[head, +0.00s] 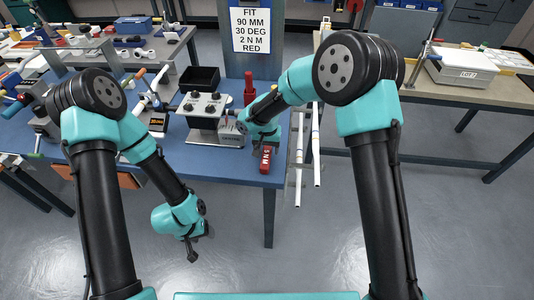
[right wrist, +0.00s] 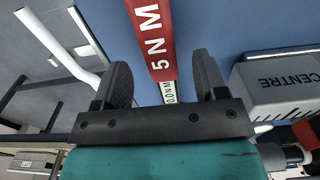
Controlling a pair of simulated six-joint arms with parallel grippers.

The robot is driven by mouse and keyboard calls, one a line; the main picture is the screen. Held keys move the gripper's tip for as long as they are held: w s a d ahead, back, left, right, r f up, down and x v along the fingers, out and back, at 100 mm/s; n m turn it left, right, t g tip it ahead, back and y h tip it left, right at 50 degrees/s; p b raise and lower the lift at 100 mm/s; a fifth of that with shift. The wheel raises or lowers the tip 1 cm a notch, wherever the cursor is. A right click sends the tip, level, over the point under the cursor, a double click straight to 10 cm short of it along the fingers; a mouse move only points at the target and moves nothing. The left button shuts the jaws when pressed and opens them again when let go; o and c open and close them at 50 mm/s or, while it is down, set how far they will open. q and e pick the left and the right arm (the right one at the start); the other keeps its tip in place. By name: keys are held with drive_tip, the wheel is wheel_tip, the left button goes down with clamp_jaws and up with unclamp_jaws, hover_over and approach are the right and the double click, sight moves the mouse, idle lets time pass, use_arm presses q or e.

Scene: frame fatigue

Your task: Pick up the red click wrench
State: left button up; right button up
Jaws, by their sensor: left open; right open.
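The red click wrench (head: 265,160) lies at the front right of the blue bench, with white lettering on it. In the right wrist view its red handle (right wrist: 152,40) reads "5 N M" and a pale "N M" scale shows beyond it. My right gripper (right wrist: 163,88) is open, with its fingers on either side of the wrench's line; I cannot tell if they touch it. In the head view that gripper is largely hidden behind its own wrist. My left gripper (head: 192,250) hangs empty in front of the bench, away from the wrench.
A grey tester box (head: 203,105) with knobs stands left of the wrench, its "CENTRE" lettering close to the right gripper. A red upright item (head: 249,88) stands behind. White tubes (head: 299,170) hang at the bench's right edge. A sign (head: 251,30) reads 2 N M RED.

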sight(266, 153)
drive_tip(key=shift+f, duration=1.55)
drive_tip(key=shift+c, duration=0.2)
drive_tip(key=c, duration=1.2)
